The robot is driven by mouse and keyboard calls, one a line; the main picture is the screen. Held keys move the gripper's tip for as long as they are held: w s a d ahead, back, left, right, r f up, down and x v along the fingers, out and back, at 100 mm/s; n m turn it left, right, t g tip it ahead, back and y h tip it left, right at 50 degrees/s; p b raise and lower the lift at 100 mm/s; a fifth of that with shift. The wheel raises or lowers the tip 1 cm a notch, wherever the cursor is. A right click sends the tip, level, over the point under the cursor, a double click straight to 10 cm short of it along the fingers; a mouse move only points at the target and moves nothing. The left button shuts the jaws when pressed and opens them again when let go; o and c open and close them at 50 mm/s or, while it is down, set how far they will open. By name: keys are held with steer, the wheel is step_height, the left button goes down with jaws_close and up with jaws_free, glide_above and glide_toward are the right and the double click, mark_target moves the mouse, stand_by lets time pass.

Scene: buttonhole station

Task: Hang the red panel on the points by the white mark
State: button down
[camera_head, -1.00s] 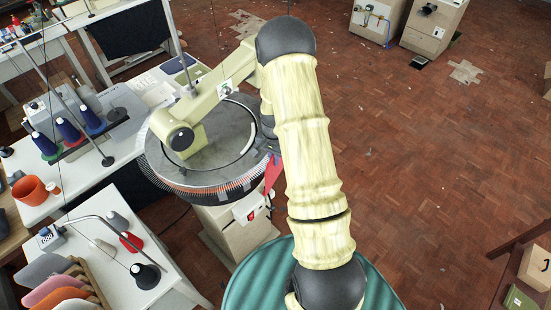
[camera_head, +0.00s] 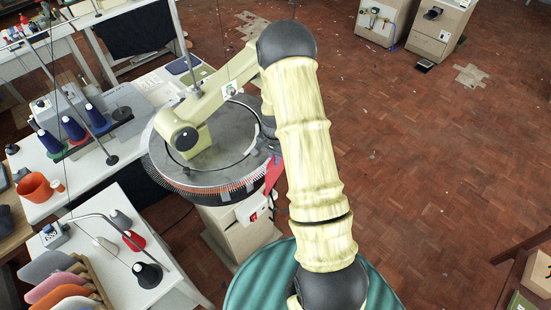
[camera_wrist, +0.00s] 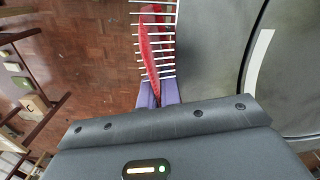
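The red panel (camera_wrist: 152,45) is a narrow strip seen nearly edge-on in the wrist view. Its near end is between the purple fingertips of my gripper (camera_wrist: 158,93), which are closed on it. The white points (camera_wrist: 168,30) stick out from the dial's rim and cross the panel; I cannot tell whether they pierce it. The white mark (camera_wrist: 258,58) is a strip on the dial, right of the panel. In the head view the panel (camera_head: 273,174) hangs at the dial's right edge, partly hidden by my arm.
The round grey dial (camera_head: 232,128) stands on a pale cabinet (camera_head: 238,229), with a cream machine arm (camera_head: 213,103) over it. Tables with thread cones (camera_head: 146,273) and an orange bowl (camera_head: 34,187) are at the left. Open parquet floor lies to the right.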

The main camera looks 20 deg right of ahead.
steer(key=shift+w+a, duration=0.1)
steer(key=c, duration=1.5)
jaws_free()
steer(key=shift+r, duration=0.1)
steer(key=shift+c, duration=0.2)
steer(key=shift+w+a, duration=0.1)
steer(key=shift+r, duration=0.15)
step_height(320, 180, up, 7)
steer(key=p, duration=0.4)
steer(key=shift+f, duration=0.2)
